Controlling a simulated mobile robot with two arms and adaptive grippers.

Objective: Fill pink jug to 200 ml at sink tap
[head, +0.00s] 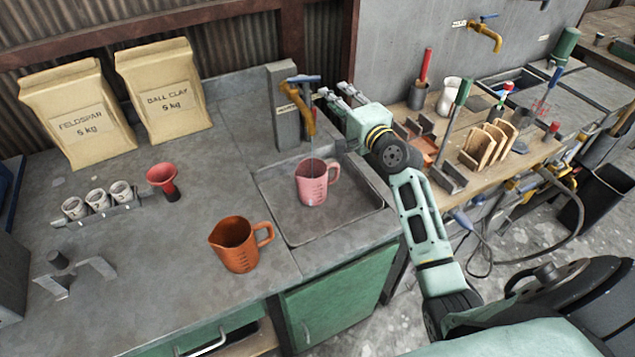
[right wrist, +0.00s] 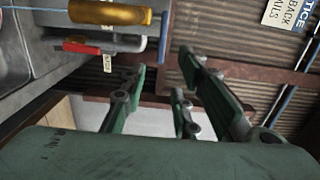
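The pink jug (head: 313,184) stands upright in the grey sink (head: 345,213), below the brass-yellow sink tap (head: 305,112). The tap has a blue handle (head: 302,79) on top and is mounted on a grey post. My left gripper is out of view.
An orange jug (head: 240,245) stands on the counter left of the sink. A red funnel (head: 163,181), small cups (head: 98,199) and two paper sacks (head: 165,90) are further left. A tool-covered wooden bench (head: 480,185) lies to the right.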

